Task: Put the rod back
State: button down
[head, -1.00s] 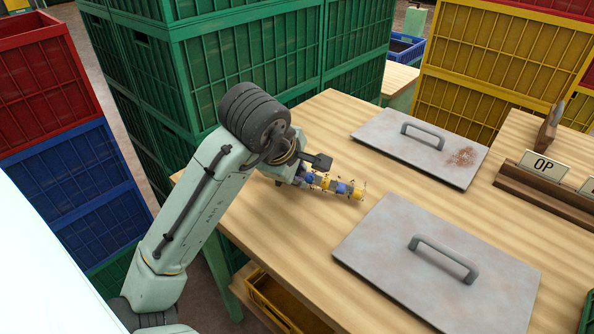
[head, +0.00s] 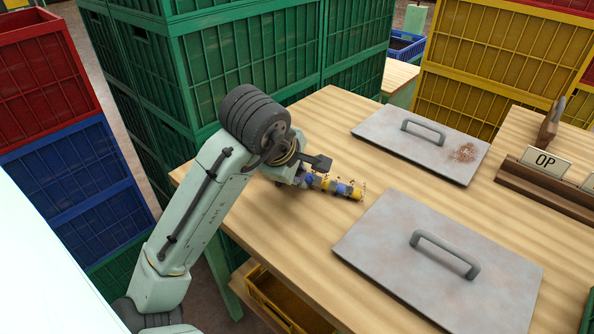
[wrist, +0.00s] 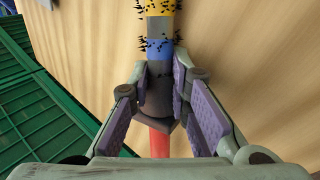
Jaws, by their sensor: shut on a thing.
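The rod (head: 343,188) is banded in yellow, blue and grey, with small dark pins sticking out around it. In the wrist view the rod (wrist: 160,50) runs up from between the fingers, and a red part shows below the grey section. My gripper (wrist: 160,85) is shut on the rod's grey section. In the head view my gripper (head: 303,178) holds it over the near left part of the wooden table (head: 300,215), pointing right. I cannot tell whether the rod touches the table.
Two grey metal lids with handles lie on the table, one near (head: 380,250) and one far (head: 400,155). A wooden holder with an OP sign (head: 545,162) stands at the right. Stacked green crates (head: 250,60) rise behind my arm. A yellow crate (head: 275,300) sits below the table.

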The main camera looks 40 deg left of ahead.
jog(key=c, duration=1.4)
grip_release()
jog(key=v, duration=1.2)
jog(key=shift+s, duration=0.1)
